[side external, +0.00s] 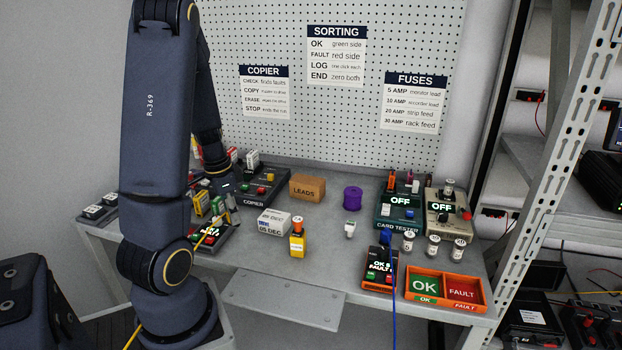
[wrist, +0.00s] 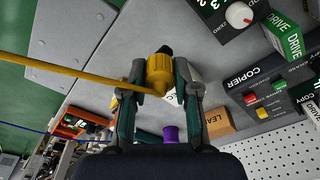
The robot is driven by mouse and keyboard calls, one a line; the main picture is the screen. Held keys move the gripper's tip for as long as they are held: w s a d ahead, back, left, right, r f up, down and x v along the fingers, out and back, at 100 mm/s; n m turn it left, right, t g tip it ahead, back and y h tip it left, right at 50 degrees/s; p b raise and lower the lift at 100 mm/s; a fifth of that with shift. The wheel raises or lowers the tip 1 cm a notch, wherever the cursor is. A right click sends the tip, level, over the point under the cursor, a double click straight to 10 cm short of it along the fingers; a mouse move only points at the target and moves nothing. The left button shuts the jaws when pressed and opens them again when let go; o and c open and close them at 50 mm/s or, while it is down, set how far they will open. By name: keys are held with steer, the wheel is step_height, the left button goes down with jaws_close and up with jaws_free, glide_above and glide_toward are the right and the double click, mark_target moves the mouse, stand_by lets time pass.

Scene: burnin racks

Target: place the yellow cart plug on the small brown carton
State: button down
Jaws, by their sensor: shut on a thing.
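The yellow cart plug (wrist: 158,72) is between the fingers of my gripper (wrist: 159,80) in the wrist view, with its dark end outward. A yellow cable runs from it to the left edge. My gripper is shut on the plug. In the side view the gripper is at the left of the bench, partly hidden by my arm, and the plug is hard to make out there. The small brown carton (side external: 307,188), marked LEADS, stands upright near the back of the bench, right of my gripper. It also shows in the wrist view (wrist: 219,123), beside a finger; its visible top is bare.
The black copier (side external: 262,187) stands left of the carton, and a purple spool (side external: 352,198) stands to its right. The card tester (side external: 398,210) and orange tray (side external: 445,288) are further right.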

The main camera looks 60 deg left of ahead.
steer(key=shift+d+r+n, duration=0.15)
steer(key=shift+r+n, duration=0.35)
steer(key=shift+r, duration=0.25)
steer(key=w+a+r+n, duration=0.2)
steer(key=w+a+r, duration=0.25)
steer(key=w, duration=0.35)
steer(key=w+a+r+n, duration=0.25)
steer(key=w+r, duration=0.35)
steer(key=w, duration=0.3)
glide_toward(308, 179)
steer(key=shift+d+f+m+y, duration=0.3)
steer(key=shift+d+f+m, duration=0.15)
steer(key=shift+f, duration=0.15)
steer(key=shift+w+a+f, duration=0.3)
steer(key=shift+f, duration=0.2)
steer(key=shift+w+f, duration=0.1)
steer(key=shift+f, duration=1.5)
